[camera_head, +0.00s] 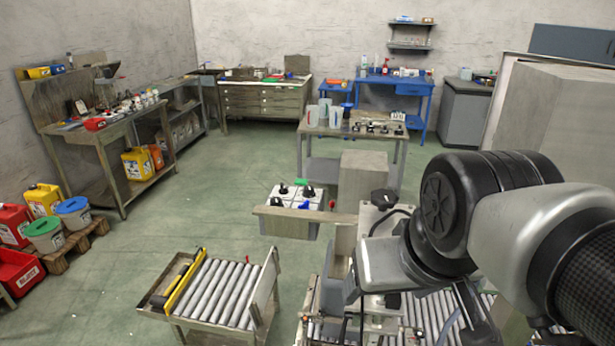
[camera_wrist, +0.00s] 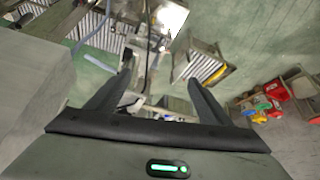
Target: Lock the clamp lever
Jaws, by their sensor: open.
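My gripper (camera_wrist: 160,75) shows in the wrist view with its two dark fingers spread wide apart and nothing held between them. Beyond the fingers is a blurred group of metal fixture parts (camera_wrist: 150,40), too small to pick out a lever. In the head view, my arm reaches in from the right and hides much of the fixture area; I cannot make out the fingers there. A small red-tipped part (camera_head: 332,204) and a black knob (camera_head: 383,198) stand near the arm. I cannot tell which part is the clamp lever or whether it is locked.
A white-topped stand (camera_head: 296,197) with black and blue parts is left of my arm. A roller cart (camera_head: 215,290) with a yellow bar is at front. A workbench (camera_head: 110,135), coloured bins (camera_head: 45,235) and a blue table (camera_head: 405,88) stand farther off. The green floor is clear at middle left.

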